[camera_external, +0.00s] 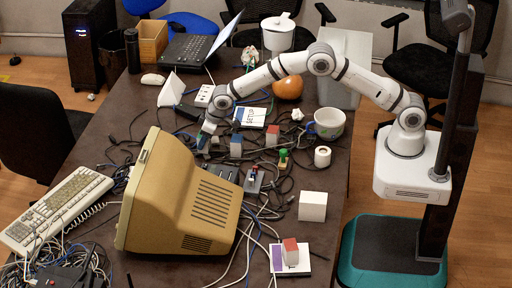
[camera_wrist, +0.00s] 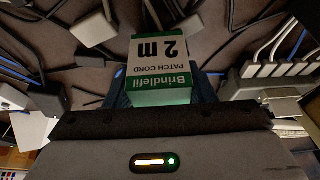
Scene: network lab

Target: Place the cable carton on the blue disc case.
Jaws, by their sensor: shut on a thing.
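The cable carton (camera_wrist: 160,62) is a small white box with green bands, printed "Brindlefii", "patch cord" and "2 m", upside down in the wrist view. My gripper (camera_wrist: 163,92) is shut on it, with dark fingers on both sides. In the external view my gripper (camera_external: 205,139) points down over the cable-strewn middle of the table, and the carton is mostly hidden there. A flat case with a blue edge and a white "SETUP" face (camera_external: 251,117) lies to the right of my gripper; it looks like the blue disc case. It is apart from the carton.
Loose cables and adapters crowd the table (camera_external: 330,170). Small boxes with red (camera_external: 272,134) and blue (camera_external: 236,149) stand near the case. A beige monitor (camera_external: 180,195) stands in front.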

